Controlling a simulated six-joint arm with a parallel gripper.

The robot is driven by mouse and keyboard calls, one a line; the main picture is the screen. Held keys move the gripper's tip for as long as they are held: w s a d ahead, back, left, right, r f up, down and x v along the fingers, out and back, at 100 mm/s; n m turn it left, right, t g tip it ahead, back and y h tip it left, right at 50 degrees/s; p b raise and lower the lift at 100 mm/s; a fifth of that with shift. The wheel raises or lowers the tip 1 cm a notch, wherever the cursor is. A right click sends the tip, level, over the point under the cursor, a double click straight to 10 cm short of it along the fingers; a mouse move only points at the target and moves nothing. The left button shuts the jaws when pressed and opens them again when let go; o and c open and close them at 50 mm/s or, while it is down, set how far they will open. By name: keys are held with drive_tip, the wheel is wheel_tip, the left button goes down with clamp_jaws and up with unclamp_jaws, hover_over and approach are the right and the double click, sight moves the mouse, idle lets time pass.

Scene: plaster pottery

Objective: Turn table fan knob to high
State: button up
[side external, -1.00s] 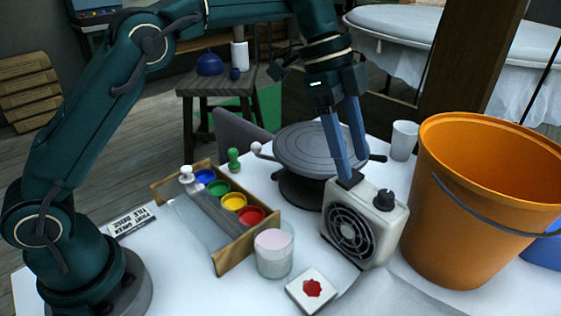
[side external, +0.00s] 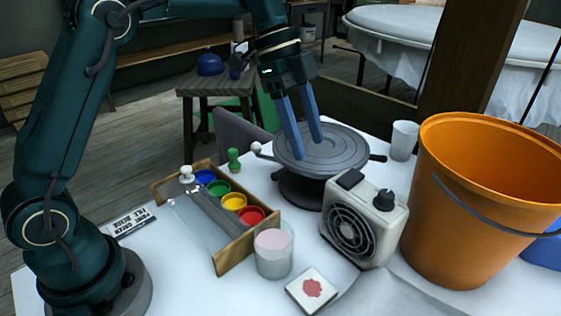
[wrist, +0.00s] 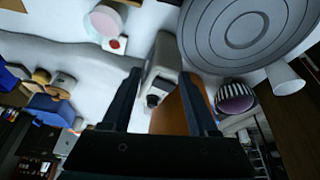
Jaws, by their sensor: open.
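The small cream table fan (side external: 398,231) stands on the white table with its dark round grille facing the front. I cannot tell the knob's setting. My gripper (side external: 309,150) is open and empty, its two blue fingers pointing down over the grey turntable, behind and to the left of the fan. In the wrist view the fan (wrist: 163,58) and its dark knob (wrist: 152,100) show between the fingers.
A large orange bucket (side external: 480,190) stands close to the fan's right. The grey turntable (side external: 335,150) is behind the fan. A wooden paint rack (side external: 236,257), a cup (side external: 273,262) and a tile (side external: 312,290) are to its left and front. A white cup (side external: 404,140) stands behind.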

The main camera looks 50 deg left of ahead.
drive_tip(key=d+n, duration=0.1)
drive_tip(key=d, duration=0.1)
drive_tip(key=w+d+r+n+t, duration=0.1)
drive_tip(key=d+n, duration=0.1)
drive_tip(key=w+d+n, duration=0.1)
drive_tip(key=d, duration=0.1)
drive_tip(key=shift+d+r+t+y, duration=0.2)
drive_tip(key=shift+r+t+y, duration=0.1)
hover_over(385, 193)
drive_tip(key=s+a, duration=0.1)
drive_tip(key=a, duration=0.1)
drive_tip(key=shift+s+a+r, duration=0.1)
drive_tip(key=shift+a, duration=0.1)
drive_tip(key=shift+d+f, duration=0.2)
drive_tip(key=shift+f, duration=0.1)
drive_tip(key=shift+x, duration=2.15)
clamp_jaws()
